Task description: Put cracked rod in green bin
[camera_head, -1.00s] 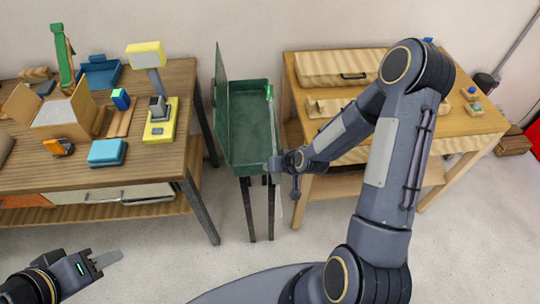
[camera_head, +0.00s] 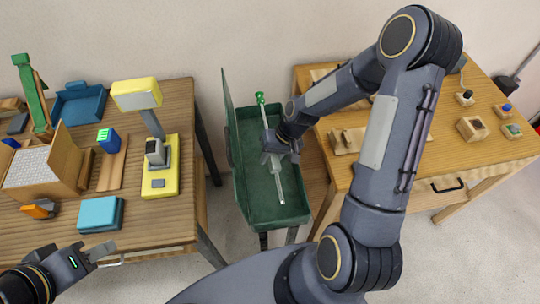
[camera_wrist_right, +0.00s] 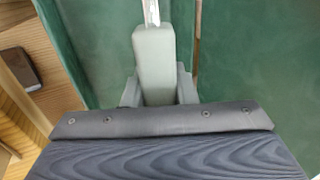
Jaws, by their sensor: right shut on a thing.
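A thin pale rod (camera_head: 278,184) with a green end is held by my right gripper (camera_head: 274,157) in the head view. It slants, green end toward the wall, over the open inside of the green bin (camera_head: 242,192). Whether it touches the bin floor I cannot tell. A crack is too small to see. In the right wrist view the fingers of my right gripper (camera_wrist_right: 154,60) are together, with a bit of the rod (camera_wrist_right: 151,12) showing past them and green bin walls (camera_wrist_right: 95,45) around. My left gripper (camera_head: 100,252) is at the lower left, away from the rod; its opening is unclear.
The bin's raised lid (camera_head: 228,118) stands on its left side. The left table (camera_head: 150,230) carries a yellow stand (camera_head: 160,180), a teal box (camera_head: 100,213) and an open carton (camera_head: 55,165). The right wooden table (camera_head: 465,150) holds small blocks and adjoins the bin.

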